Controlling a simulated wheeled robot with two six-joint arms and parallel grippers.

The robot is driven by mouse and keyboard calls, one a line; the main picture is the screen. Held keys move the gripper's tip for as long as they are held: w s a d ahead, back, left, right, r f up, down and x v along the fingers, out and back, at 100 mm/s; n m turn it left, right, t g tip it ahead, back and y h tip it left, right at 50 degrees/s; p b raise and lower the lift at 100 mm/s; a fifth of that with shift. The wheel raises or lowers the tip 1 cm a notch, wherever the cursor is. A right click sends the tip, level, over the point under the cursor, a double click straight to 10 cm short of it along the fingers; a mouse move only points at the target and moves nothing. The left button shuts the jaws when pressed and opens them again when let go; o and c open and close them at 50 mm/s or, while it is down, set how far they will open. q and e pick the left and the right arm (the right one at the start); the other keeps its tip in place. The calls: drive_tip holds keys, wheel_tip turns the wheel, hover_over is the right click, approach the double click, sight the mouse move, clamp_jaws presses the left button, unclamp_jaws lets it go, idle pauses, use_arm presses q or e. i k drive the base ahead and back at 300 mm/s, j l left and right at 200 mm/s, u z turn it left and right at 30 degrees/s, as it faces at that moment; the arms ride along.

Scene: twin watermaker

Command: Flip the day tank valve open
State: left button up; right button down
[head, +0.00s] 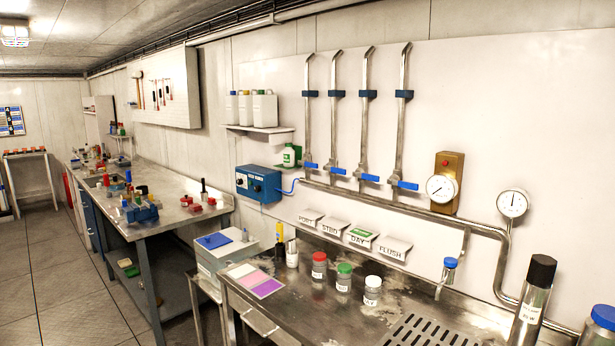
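Several vertical steel pipes on the white wall panel each carry a blue lever valve low down. Sloped label plates below read, left to right, PORT (307,217), STBD (330,226), DAY (360,239) and FLUSH (393,249). By that order the third lever, the day tank valve (369,178), matches the DAY plate, which has a green strip. Its blue handle lies about level, across its upright pipe. The other handles, such as the flush lever (406,185), lie about level too. Neither of my grippers is in view.
A steel bench (300,310) stands below the valves, with red-, green- and white-lidded jars along it. A pressure gauge (440,188) is right of the levers. A blue control box (258,184) is left of them. The space before the levers looks clear.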

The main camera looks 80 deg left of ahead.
sight(368, 177)
drive_tip(key=u, duration=2.1)
